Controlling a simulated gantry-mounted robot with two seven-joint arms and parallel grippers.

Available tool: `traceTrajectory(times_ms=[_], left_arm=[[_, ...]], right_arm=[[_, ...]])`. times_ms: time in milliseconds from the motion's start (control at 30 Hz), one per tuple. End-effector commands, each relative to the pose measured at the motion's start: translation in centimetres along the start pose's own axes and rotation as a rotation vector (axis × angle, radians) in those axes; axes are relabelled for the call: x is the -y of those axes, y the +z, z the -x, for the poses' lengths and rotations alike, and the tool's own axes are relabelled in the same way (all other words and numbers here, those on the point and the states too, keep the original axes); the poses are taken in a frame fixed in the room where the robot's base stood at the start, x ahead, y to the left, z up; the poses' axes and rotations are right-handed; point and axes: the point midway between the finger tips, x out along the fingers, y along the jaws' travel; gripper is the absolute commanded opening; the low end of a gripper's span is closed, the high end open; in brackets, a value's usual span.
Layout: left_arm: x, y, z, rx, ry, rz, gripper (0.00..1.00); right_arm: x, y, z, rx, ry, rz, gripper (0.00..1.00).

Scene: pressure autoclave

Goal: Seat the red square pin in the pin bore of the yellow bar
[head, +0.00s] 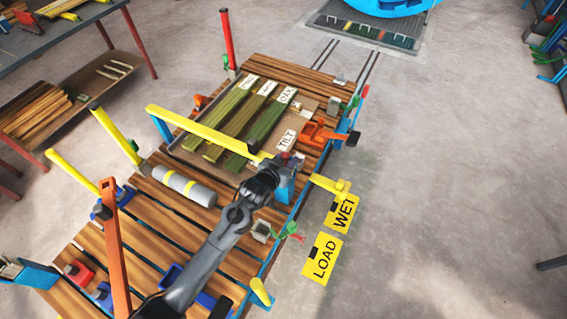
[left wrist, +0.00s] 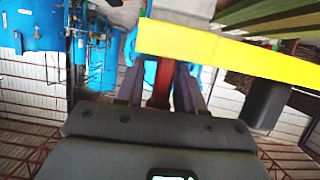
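The yellow bar (head: 205,130) spans the timber deck, with its near right end close to my left gripper (head: 272,166). In the left wrist view the bar (left wrist: 230,50) crosses just beyond the fingertips. The red square pin (left wrist: 158,92) stands between the two dark fingers of my left gripper (left wrist: 160,88), which look shut on it. The pin's far end is hidden behind the bar's edge, so I cannot tell whether it is in the bore. The bore itself is not visible. My right gripper is not in view.
A blue bracket (head: 161,128) is at the bar's far left end. Green boards (head: 230,112) lie behind it. An orange clamp (head: 322,132) stands right. Upright posts line the deck's left side.

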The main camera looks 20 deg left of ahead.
Motion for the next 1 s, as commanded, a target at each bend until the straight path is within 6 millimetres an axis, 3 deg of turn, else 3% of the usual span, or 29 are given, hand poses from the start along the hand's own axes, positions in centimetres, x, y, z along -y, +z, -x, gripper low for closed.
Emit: traceTrajectory(times_ms=[33,167,700,1000], left_arm=[[0.7,0.5,0.0,0.014,-0.014,0.004,0.48],[0.6,-0.7,0.4,0.009,-0.012,0.003,0.48],[0.1,-0.8,9.9,0.005,-0.004,0.001,0.48],[0.1,-0.7,12.4,0.012,-0.004,0.001,0.48]], right_arm=[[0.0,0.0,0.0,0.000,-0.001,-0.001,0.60],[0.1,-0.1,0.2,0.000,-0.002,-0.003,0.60],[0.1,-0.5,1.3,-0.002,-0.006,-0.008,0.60],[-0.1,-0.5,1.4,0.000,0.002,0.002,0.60]])
